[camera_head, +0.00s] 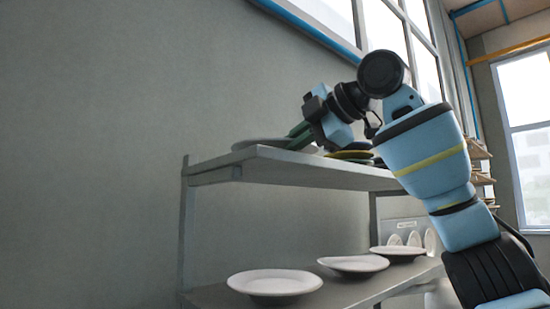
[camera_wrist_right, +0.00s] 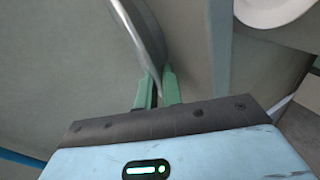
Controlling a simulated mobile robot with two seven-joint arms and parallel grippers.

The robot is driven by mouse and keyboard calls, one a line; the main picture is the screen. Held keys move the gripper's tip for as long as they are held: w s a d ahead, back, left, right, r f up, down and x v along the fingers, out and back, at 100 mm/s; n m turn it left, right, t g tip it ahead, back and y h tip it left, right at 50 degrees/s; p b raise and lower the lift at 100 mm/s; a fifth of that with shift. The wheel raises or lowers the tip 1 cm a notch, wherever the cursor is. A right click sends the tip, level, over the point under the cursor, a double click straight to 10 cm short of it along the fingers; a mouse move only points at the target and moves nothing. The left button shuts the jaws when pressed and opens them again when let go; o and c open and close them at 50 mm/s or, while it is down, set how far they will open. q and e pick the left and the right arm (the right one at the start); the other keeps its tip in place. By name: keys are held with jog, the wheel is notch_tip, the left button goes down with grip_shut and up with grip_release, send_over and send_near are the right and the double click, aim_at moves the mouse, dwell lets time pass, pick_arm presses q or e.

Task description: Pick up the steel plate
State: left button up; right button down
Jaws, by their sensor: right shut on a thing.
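The steel plate (camera_head: 259,143) is a thin grey disc at the left end of the upper shelf in the head view. In the right wrist view its curved grey edge (camera_wrist_right: 144,45) runs down between the fingers. My right gripper (camera_head: 299,135) has green fingers and reaches to the plate's right side. In the right wrist view the right gripper (camera_wrist_right: 158,88) is shut on the plate's rim. The head view does not show clearly whether the plate touches the shelf. My left gripper is not in view.
The upper shelf (camera_head: 310,170) also bears several stacked plates (camera_head: 352,155) with yellow and dark rims, close behind my right wrist. White plates (camera_head: 274,283) lie on the lower shelf. A grey wall (camera_head: 90,150) stands behind. The space left of the shelf looks free.

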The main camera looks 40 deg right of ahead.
jog(key=shift+r, duration=0.15)
dwell(0.3)
jog(key=shift+s+a+r, duration=0.1)
jog(key=shift+s+r, duration=0.05)
jog(key=shift+r, duration=1.7)
jog(key=s+a+r, duration=0.1)
jog(key=s+a, duration=0.6)
jog(key=s, duration=0.7)
jog(key=shift+a, duration=0.15)
jog(key=shift+r, duration=0.1)
